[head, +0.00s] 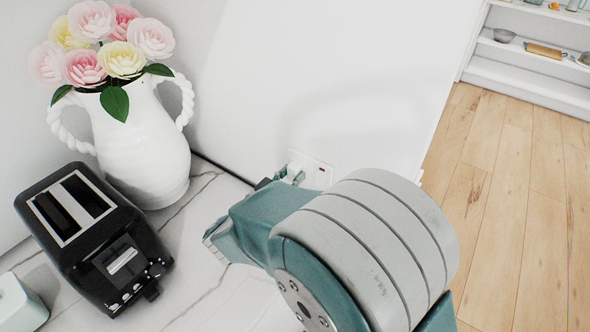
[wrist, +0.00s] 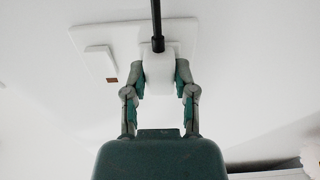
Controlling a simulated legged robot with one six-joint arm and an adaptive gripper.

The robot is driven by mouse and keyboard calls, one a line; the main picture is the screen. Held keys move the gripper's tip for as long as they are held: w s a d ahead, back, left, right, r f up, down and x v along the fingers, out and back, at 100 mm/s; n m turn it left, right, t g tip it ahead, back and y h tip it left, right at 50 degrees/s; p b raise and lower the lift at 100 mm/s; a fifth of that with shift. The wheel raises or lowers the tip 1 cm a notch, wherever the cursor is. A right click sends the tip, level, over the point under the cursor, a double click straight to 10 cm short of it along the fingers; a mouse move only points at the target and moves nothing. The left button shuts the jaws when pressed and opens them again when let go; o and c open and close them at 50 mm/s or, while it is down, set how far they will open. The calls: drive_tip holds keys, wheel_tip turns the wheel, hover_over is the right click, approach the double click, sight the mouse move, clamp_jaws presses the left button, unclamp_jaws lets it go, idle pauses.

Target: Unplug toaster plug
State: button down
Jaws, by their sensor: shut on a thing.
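A white plug (wrist: 158,70) with a black cord (wrist: 156,20) sits against a white wall socket plate (wrist: 122,42) in the wrist view. My gripper (wrist: 161,78) has one finger on each side of the plug and is shut on it. I cannot tell whether the plug is fully seated in the socket. In the head view, my gripper (head: 285,178) is at the socket plate (head: 318,172) on the white wall, and my wrist hides most of the plug. The black toaster (head: 95,240) stands on the counter at the left.
A white vase (head: 140,140) with pink and yellow flowers stands behind the toaster, left of the socket. A pale green-white container (head: 18,305) is at the lower left. Marbled counter (head: 190,215) is bare between toaster and arm. Wooden floor (head: 515,220) and a shelf lie to the right.

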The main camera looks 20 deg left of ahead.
sight(290, 176)
drive_tip(key=shift+s+a, duration=0.2)
drive_tip(key=shift+v, duration=2.5)
idle(0.7)
drive_tip(key=shift+s, duration=0.1)
idle(0.4)
